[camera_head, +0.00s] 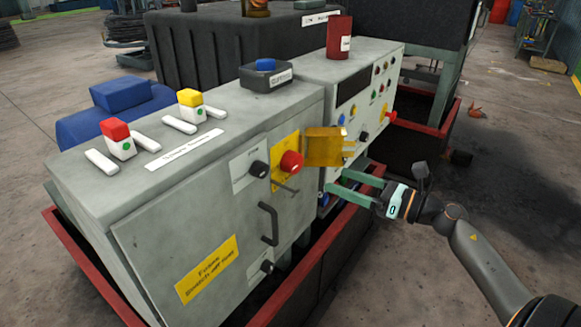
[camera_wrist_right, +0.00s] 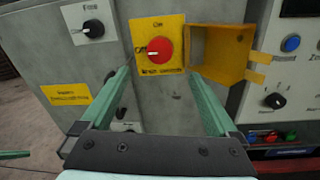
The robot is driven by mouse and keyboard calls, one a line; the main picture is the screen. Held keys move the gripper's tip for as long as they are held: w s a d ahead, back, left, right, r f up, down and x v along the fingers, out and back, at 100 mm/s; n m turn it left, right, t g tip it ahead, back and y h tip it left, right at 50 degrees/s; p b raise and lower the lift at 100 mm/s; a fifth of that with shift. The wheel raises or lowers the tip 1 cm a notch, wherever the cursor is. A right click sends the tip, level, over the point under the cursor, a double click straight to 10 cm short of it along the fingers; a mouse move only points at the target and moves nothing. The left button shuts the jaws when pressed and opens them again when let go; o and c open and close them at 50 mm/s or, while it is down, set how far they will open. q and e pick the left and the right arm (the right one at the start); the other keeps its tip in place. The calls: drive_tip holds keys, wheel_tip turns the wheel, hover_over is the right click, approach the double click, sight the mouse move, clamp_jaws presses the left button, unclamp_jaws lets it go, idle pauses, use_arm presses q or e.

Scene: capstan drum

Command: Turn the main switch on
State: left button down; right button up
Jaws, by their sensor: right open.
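The main switch is a red round knob (camera_head: 291,163) on a yellow plate on the grey cabinet's front; it also shows in the right wrist view (camera_wrist_right: 158,50). A yellow box-like cover (camera_head: 323,147) stands swung open to the right of the knob (camera_wrist_right: 218,52). My right gripper (camera_head: 336,181) is open and empty, its green fingers pointing at the cabinet. In the wrist view its fingertips (camera_wrist_right: 160,76) lie on either side below the knob, apparently short of it. My left gripper is outside the head view; a green strip (camera_wrist_right: 15,155) at the wrist view's left edge may be its finger.
A black knob (camera_head: 258,169) sits left of the switch, with a dark door handle (camera_head: 269,224) below. A control panel with buttons (camera_head: 374,112) is to the right. A red-rimmed tray (camera_head: 82,264) surrounds the cabinet base. Floor at right (camera_head: 500,150) is mostly open.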

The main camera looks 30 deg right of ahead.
sight(298, 165)
drive_tip(key=p+x, duration=0.1)
drive_tip(key=x, duration=0.8)
drive_tip(key=shift+w+a+r, duration=0.1)
drive_tip(key=shift+w, duration=0.15)
use_arm(q)
drive_tip(key=shift+s+a+r, duration=0.25)
drive_tip(key=shift+a+r, duration=0.05)
drive_tip(key=shift+a, duration=0.3)
use_arm(e)
drive_tip(key=shift+x, duration=0.85)
drive_tip(key=shift+a, duration=0.1)
drive_tip(key=shift+c, duration=0.3)
drive_tip(key=c, duration=1.3)
use_arm(q)
drive_tip(key=shift+d+p, duration=0.15)
drive_tip(key=shift+p, duration=0.15)
